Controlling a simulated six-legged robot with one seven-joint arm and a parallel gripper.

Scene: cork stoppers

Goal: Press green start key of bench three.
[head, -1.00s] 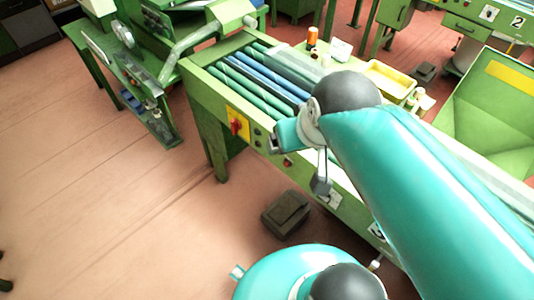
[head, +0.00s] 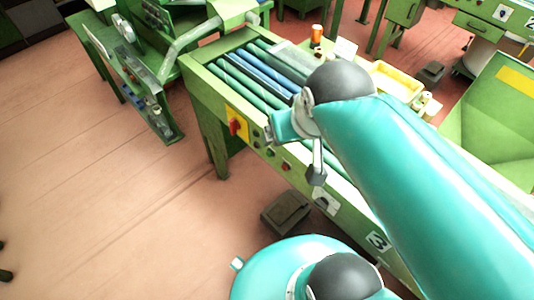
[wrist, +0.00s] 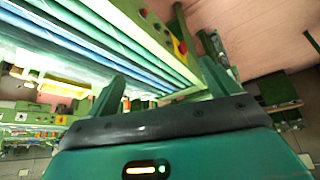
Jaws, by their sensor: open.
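Bench three, a green roller bench, carries a "3" label (head: 378,241) on its front rail. Small dark green buttons (head: 257,138) sit on that rail, between a red switch on a yellow plate (head: 236,127) and a red button (head: 286,166). I cannot tell for certain which is the start key. In the wrist view the red switch (wrist: 181,47) and red button (wrist: 143,13) show beyond the fingers, with small buttons between them. My gripper (wrist: 162,72) is open and empty, its fingers wide apart, short of the rail. In the head view its fingertips are not clear.
A dark box (head: 286,213) sits on the floor before the bench. A green machine (head: 135,70) stands at the left. An orange-topped bottle (head: 316,35) and a yellow tray (head: 393,80) are behind the rollers.

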